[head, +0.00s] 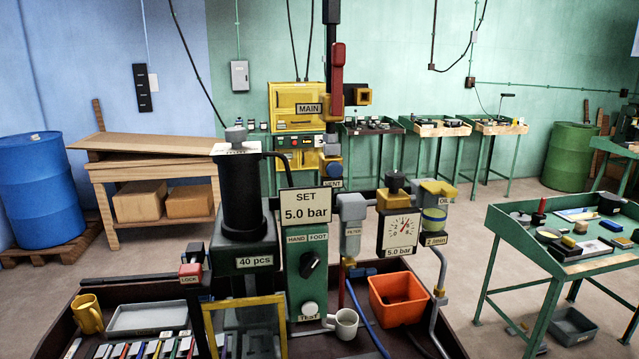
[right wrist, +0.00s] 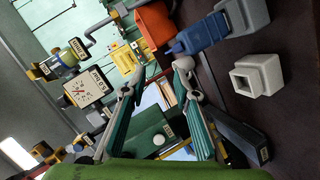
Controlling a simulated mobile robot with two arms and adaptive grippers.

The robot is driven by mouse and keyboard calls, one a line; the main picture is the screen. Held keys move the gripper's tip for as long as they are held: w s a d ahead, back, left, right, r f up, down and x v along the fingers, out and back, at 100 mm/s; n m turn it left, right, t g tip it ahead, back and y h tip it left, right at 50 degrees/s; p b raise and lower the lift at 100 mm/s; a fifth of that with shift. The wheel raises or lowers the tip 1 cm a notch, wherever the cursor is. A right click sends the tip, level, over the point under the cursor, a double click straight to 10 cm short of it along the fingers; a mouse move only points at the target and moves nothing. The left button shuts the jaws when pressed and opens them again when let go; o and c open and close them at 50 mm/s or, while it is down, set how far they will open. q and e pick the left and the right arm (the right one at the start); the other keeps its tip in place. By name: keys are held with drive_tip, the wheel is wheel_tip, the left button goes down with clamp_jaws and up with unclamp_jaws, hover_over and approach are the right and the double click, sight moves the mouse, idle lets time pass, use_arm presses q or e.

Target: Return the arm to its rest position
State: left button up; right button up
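My right gripper (right wrist: 162,72) shows in the right wrist view. Its two fingers are spread apart and I see nothing held between them. Behind and between the fingers is a green panel (right wrist: 145,128) with a pale round button. My right gripper does not show in the head view, and my left gripper shows in neither view. The kick press stands in the middle of the head view, with a black cylinder (head: 242,185), a green control column (head: 307,270) with a black selector knob and a "SET 5.0 bar" sign (head: 306,207).
A pressure gauge (head: 399,230) is right of the column. An orange bin (head: 398,298), a white mug (head: 345,323), a yellow mug (head: 88,313) and a grey tray (head: 147,319) sit on the dark bench. A green table (head: 510,245) with small parts stands at right, with open floor between.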

drive_tip(key=s+f+m+g, duration=0.3)
drive_tip(key=s+f+g, duration=0.1)
drive_tip(key=s, duration=0.5)
drive_tip(key=s+f+m+g+y, duration=0.1)
drive_tip(key=s+f+m+g, duration=0.3)
drive_tip(key=s, duration=0.5)
drive_tip(key=s+f+m+g, duration=0.3)
drive_tip(key=s+f, duration=0.2)
drive_tip(key=s, duration=0.4)
wheel_tip(320, 180, down, 26)
drive_tip(key=s+g, duration=0.1)
drive_tip(key=s, duration=0.1)
drive_tip(key=s+d+f+g, duration=0.1)
drive_tip(key=s+d+f, duration=0.1)
drive_tip(key=s+f, duration=1.4)
drive_tip(key=shift+s+d+n, duration=0.25)
drive_tip(key=shift+d+n, duration=0.05)
drive_tip(key=shift+n, duration=0.1)
